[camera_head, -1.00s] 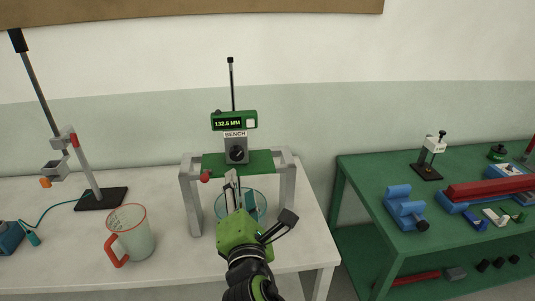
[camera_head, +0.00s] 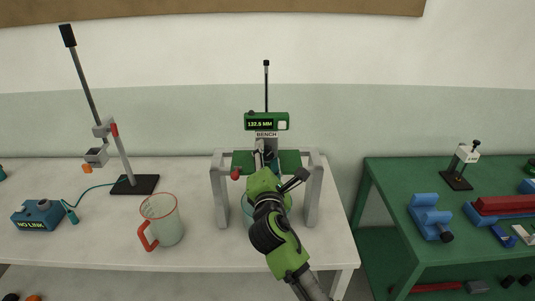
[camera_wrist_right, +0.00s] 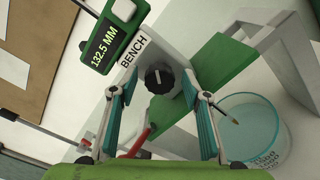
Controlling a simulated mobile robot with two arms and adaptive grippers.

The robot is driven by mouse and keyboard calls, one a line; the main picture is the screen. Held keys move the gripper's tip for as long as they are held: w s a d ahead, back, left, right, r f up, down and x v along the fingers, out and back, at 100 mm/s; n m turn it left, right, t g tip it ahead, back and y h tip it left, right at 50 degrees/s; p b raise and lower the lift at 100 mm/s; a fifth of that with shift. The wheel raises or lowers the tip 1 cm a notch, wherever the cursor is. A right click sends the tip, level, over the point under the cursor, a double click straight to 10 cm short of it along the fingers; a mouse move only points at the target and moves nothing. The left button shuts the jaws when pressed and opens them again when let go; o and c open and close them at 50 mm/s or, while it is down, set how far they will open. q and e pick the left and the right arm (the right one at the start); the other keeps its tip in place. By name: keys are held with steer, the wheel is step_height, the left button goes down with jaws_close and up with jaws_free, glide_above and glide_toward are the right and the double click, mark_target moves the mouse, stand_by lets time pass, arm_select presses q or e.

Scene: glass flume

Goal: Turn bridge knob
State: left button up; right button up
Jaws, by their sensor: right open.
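The bridge is a grey frame (camera_head: 311,200) with a green crossbar (camera_head: 290,162) on the white bench. Its round black knob with a white mark (camera_wrist_right: 159,79) is on the grey block below the BENCH label; the display reads 132.5 MM. My right gripper (camera_head: 265,152) is in front of the block and partly hides the knob in the head view. In the right wrist view the right gripper (camera_wrist_right: 160,95) is open, its two fingers to either side of the knob. I cannot tell whether they touch it. My left gripper is not in view.
A red knob (camera_head: 235,174) is at the crossbar's left. A glass vessel (camera_wrist_right: 257,132) stands under the bridge. A red-handled jug (camera_head: 163,222) and a stand (camera_head: 133,185) are to the left. A green table (camera_head: 395,185) with tools is to the right.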

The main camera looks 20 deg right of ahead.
steer(key=shift+w+d, duration=0.1)
steer(key=shift+w, duration=0.05)
steer(key=c, duration=1.1)
steer(key=shift+f+m+b, duration=0.2)
steer(key=shift+m+b, duration=0.35)
steer(key=shift+m, duration=0.45)
steer(key=m, duration=0.2)
steer(key=shift+r+m+b, duration=0.15)
steer(key=shift+m+b, duration=0.25)
steer(key=o, duration=1.1)
